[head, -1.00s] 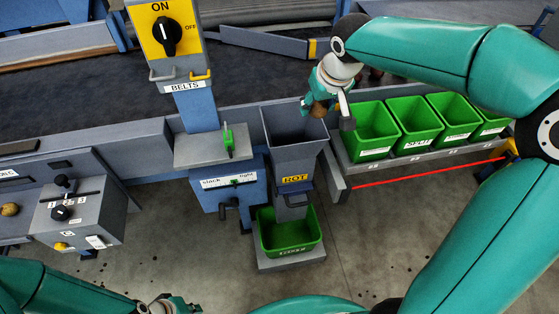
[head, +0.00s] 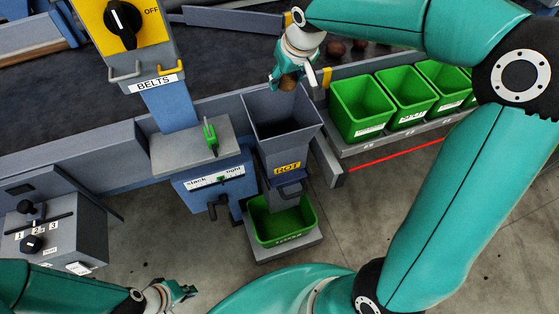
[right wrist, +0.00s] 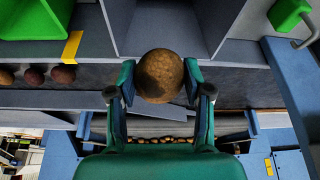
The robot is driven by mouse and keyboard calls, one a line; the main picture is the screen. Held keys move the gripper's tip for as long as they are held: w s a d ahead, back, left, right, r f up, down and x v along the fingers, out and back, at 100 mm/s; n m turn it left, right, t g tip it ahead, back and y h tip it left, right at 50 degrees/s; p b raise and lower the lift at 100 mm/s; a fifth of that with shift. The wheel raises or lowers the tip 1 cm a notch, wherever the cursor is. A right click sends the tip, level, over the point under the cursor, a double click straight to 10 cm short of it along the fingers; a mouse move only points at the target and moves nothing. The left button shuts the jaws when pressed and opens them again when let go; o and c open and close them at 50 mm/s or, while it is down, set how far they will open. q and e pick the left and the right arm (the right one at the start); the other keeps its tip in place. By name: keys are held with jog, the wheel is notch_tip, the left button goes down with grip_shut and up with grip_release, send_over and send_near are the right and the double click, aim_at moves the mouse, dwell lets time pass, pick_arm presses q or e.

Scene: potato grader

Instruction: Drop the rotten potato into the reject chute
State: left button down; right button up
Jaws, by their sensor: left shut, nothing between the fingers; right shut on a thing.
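The brown potato (head: 288,83) is held between the fingers of my right gripper (head: 286,80). The right wrist view shows the potato (right wrist: 160,76) between both fingertips, with dark patches on its skin. The grey reject chute (head: 285,148), an open-topped hopper with a yellow ROT label, stands below. In the head view the potato appears over the chute's back edge; its exact height above it cannot be told. In the right wrist view the chute's opening (right wrist: 165,30) lies just beyond the potato. My left gripper (head: 182,292) is shut and empty at the bottom, well away from the chute.
A green bin (head: 282,222) sits under the chute. Several green bins (head: 362,108) line the right side. The BELTS switch post (head: 168,100) and a small grey ledge (head: 195,150) stand left of the chute. Several dark potatoes (right wrist: 35,75) lie on the belt.

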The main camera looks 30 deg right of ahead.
notch_tip(320, 180, down, 2)
jog(key=shift+a+b, duration=0.1)
jog(key=shift+b, duration=0.3)
jog(key=o, duration=1.3)
jog(key=shift+r, duration=0.1)
jog(key=v, duration=1.1)
jog(key=shift+s+r, duration=0.25)
jog(key=shift+r, duration=0.1)
